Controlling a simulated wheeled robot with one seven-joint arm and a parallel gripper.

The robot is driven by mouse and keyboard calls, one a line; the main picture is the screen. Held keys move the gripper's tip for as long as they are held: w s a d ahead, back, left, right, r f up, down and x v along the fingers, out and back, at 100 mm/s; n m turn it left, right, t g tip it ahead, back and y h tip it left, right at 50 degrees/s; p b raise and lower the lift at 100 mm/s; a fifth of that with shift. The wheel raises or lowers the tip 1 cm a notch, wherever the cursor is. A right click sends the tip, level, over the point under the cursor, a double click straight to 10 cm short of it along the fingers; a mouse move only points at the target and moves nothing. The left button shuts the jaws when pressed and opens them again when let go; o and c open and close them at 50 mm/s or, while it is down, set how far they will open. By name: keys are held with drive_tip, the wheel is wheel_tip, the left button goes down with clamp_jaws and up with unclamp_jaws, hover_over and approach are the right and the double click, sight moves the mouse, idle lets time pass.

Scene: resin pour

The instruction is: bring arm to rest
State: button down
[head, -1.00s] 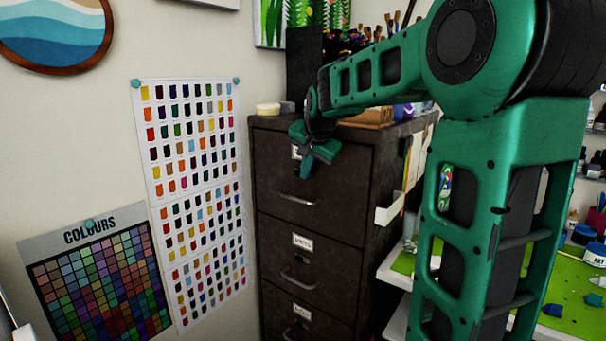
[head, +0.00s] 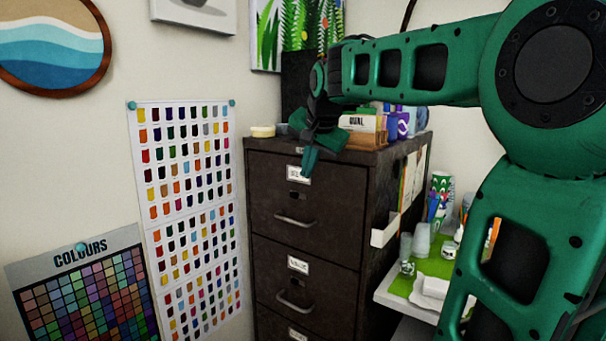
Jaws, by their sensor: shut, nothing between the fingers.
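My arm shows large and green at the right in the head view, its forearm reaching left across the top of the picture. My gripper (head: 309,168) hangs from the wrist with its fingers pointing down. It is shut and empty. It is in front of the upper front edge of the dark filing cabinet (head: 336,198), over the top drawer's label in the picture. Whether it touches the cabinet cannot be told.
A box of cards (head: 362,124) and a pale round lid (head: 262,132) sit on the cabinet. A green-topped bench (head: 428,268) with cups (head: 422,240) is at right. Colour charts (head: 190,190) and framed pictures (head: 50,42) hang on the wall.

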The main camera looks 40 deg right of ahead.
idle(0.3)
drive_tip(key=s+a+f+n+g+y, duration=0.1)
drive_tip(key=s+a+f+n+g, duration=0.1)
drive_tip(key=s+f, duration=1.1)
drive_tip(key=s+a+f+n+g+y, duration=0.1)
drive_tip(key=s+f+n+g, duration=0.3)
drive_tip(key=s+f, duration=0.9)
drive_tip(key=s+a+g, duration=0.1)
drive_tip(key=s, duration=0.5)
drive_tip(key=shift+a+y, duration=0.15)
drive_tip(key=shift+y, duration=0.15)
drive_tip(key=shift+w+f, duration=0.3)
drive_tip(key=shift+w, duration=0.35)
